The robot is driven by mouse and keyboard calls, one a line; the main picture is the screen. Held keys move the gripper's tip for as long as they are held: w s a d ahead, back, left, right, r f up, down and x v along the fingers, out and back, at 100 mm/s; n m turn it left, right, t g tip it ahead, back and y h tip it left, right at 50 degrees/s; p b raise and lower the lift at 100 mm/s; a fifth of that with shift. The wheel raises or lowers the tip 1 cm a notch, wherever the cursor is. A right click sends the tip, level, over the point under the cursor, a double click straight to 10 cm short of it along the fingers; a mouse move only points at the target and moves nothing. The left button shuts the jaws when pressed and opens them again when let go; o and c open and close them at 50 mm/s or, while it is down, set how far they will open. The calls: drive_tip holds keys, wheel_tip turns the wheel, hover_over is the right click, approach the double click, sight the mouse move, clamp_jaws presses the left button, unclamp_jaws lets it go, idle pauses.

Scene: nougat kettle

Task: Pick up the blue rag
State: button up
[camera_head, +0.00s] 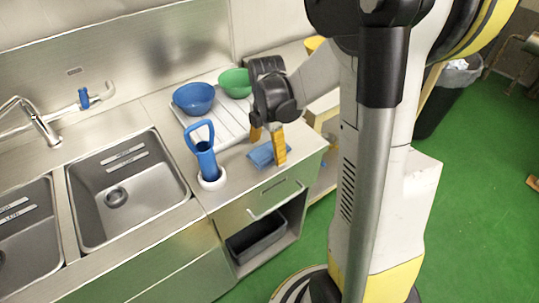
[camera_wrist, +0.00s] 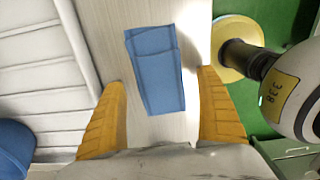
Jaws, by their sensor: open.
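The blue rag (camera_head: 264,155) lies folded flat on the steel counter near its front right corner, partly hidden behind a finger in the head view. In the wrist view the rag (camera_wrist: 155,70) lies between and beyond my two yellow fingers, its long side running roughly away from me. My gripper (camera_head: 267,145) is above the counter at the rag, fingers pointing down. In the wrist view my gripper (camera_wrist: 162,115) is open, with one finger on each side of the rag and nothing held. I cannot tell the exact height of the fingertips above the counter.
A blue bowl (camera_head: 194,98) and a green bowl (camera_head: 236,83) stand on the ribbed drainboard (camera_head: 218,128) behind. A blue-handled brush (camera_head: 206,160) stands upright in a white holder left of the rag. Sinks (camera_head: 128,185) lie further left. The counter ends just right of the rag.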

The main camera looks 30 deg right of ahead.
sight(270, 151)
drive_tip(key=shift+f, duration=0.5)
drive_tip(key=shift+r, duration=0.1)
drive_tip(key=c, duration=1.2)
drive_tip(key=shift+r+p, duration=0.3)
drive_tip(key=shift+r, duration=0.2)
drive_tip(key=r, duration=0.1)
drive_tip(key=r+p, duration=0.2)
drive_tip(key=r, duration=0.1)
drive_tip(key=shift+s+d, duration=0.2)
drive_tip(key=shift+s, duration=0.15)
drive_tip(key=s+d+r+p, duration=0.1)
drive_tip(key=s+d+r, duration=0.1)
drive_tip(key=s, duration=0.1)
drive_tip(key=s+d+r+p, duration=0.1)
drive_tip(key=s+r, duration=0.1)
drive_tip(key=s, duration=0.1)
drive_tip(key=s+d+r+p, duration=0.1)
drive_tip(key=s+d+r, duration=0.1)
drive_tip(key=s, duration=0.1)
drive_tip(key=shift+s+d+p, duration=0.15)
drive_tip(key=shift+d+p, duration=0.2)
drive_tip(key=shift+o, duration=0.3)
